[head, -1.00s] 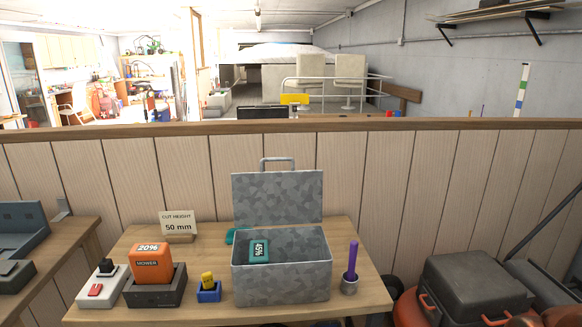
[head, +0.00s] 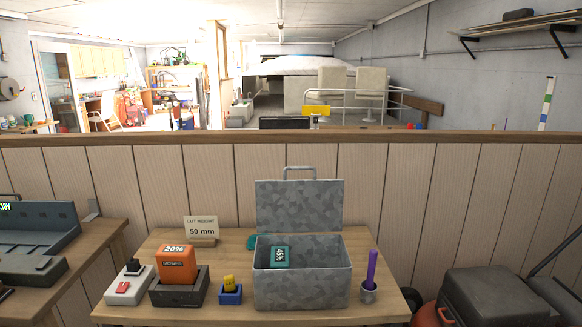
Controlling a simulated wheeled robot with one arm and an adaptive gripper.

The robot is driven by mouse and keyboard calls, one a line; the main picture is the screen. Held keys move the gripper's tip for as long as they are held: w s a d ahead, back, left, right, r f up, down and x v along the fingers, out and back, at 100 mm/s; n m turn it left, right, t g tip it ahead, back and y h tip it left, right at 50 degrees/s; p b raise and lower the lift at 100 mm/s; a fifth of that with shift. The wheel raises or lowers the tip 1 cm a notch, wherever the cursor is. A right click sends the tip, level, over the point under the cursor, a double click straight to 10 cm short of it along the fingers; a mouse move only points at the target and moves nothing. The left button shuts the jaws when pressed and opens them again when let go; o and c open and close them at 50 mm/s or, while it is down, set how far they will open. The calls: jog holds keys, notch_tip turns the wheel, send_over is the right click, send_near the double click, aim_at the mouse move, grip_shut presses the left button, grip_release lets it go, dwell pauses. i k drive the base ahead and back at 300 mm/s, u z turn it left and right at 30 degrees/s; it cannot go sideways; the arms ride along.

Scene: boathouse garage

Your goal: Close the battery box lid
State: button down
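The battery box (head: 302,289) is a grey mottled metal case on the wooden table, right of the table's middle. Its lid (head: 299,207) stands open and upright at the back, with a handle (head: 299,172) on its top edge. A teal battery (head: 280,257) marked 45% shows inside the box. A teal thing (head: 259,242) shows partly behind the box's left rear corner. My gripper is not in view.
An orange mower battery (head: 177,262) in a dark dock, a white switch unit (head: 131,286) and a blue holder (head: 230,293) stand left of the box. A cup (head: 368,292) with a purple stick stands right. A sign (head: 201,228) stands behind. A wood-panelled wall (head: 400,200) backs the table.

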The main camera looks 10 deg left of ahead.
aim_at(315, 205)
jog(key=u, duration=0.45)
jog(key=k, duration=0.5)
jog(key=u, duration=1.4)
jog(key=i, duration=1.9)
jog(key=z, duration=0.8)
jog(key=i, duration=0.75)
jog(key=z, duration=0.55)
